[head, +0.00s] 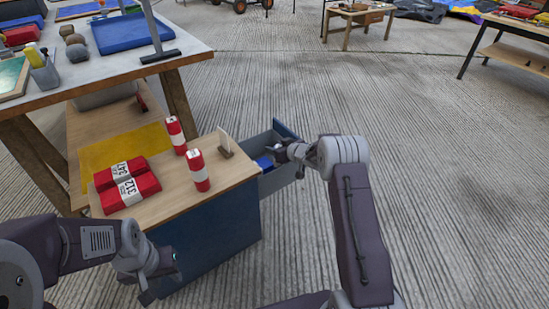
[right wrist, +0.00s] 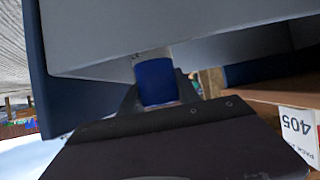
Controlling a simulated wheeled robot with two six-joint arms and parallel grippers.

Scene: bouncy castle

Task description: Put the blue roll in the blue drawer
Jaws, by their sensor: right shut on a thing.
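The blue drawer (head: 285,129) is pulled open from the right side of the blue cabinet, with a grey inside. My right gripper (head: 277,156) is over the open drawer, shut on the blue roll (head: 264,162). In the right wrist view the blue roll (right wrist: 156,82) sits between the fingers, close to the drawer's grey wall (right wrist: 110,40). I cannot tell whether the roll touches the drawer floor. My left gripper (head: 150,287) is low in front of the cabinet, away from the drawer; its finger gap is unclear.
The wooden cabinet top (head: 165,203) holds two upright red-and-white rolls (head: 198,170), lying red packs (head: 130,188) and a small upright white plate (head: 224,141). A cluttered workbench (head: 185,50) stands behind at left.

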